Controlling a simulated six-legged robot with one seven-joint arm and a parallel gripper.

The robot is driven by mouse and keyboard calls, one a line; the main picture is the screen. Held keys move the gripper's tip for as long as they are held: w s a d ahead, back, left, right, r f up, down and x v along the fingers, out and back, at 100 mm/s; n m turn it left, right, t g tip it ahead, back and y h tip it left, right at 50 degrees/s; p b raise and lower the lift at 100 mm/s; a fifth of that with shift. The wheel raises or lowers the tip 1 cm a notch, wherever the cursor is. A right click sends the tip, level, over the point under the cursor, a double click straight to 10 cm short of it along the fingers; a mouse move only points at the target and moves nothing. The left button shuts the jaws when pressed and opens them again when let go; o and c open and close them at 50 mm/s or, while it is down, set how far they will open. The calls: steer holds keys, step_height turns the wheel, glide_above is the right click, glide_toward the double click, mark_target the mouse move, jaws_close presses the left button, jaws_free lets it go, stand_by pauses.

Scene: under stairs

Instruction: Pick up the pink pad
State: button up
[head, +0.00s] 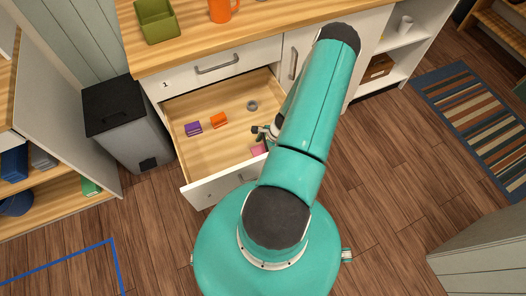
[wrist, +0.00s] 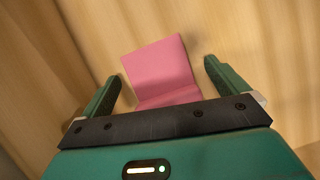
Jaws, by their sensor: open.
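The pink pad (head: 259,150) lies in the open drawer (head: 214,158), near its front right corner, partly hidden by my arm in the head view. In the wrist view the pink pad (wrist: 160,70) lies between my gripper's two fingers, its lower end hidden behind the gripper body. My gripper (head: 262,133) reaches into the drawer beside the pad. In the wrist view my gripper (wrist: 162,82) is open, with a gap between each finger and the pad.
The drawer also holds a purple block (head: 193,129), an orange block (head: 219,120) and a grey ring (head: 252,105). A green bin (head: 157,20) and an orange mug (head: 222,9) stand on the counter. A grey trash can (head: 128,125) stands left of the drawer.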

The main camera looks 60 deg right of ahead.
mark_target(263, 151)
steer(key=c, duration=1.1)
steer(key=shift+o, duration=0.2)
steer(key=shift+r, duration=0.15)
step_height(263, 151, up, 10)
steer(key=shift+f, duration=0.1)
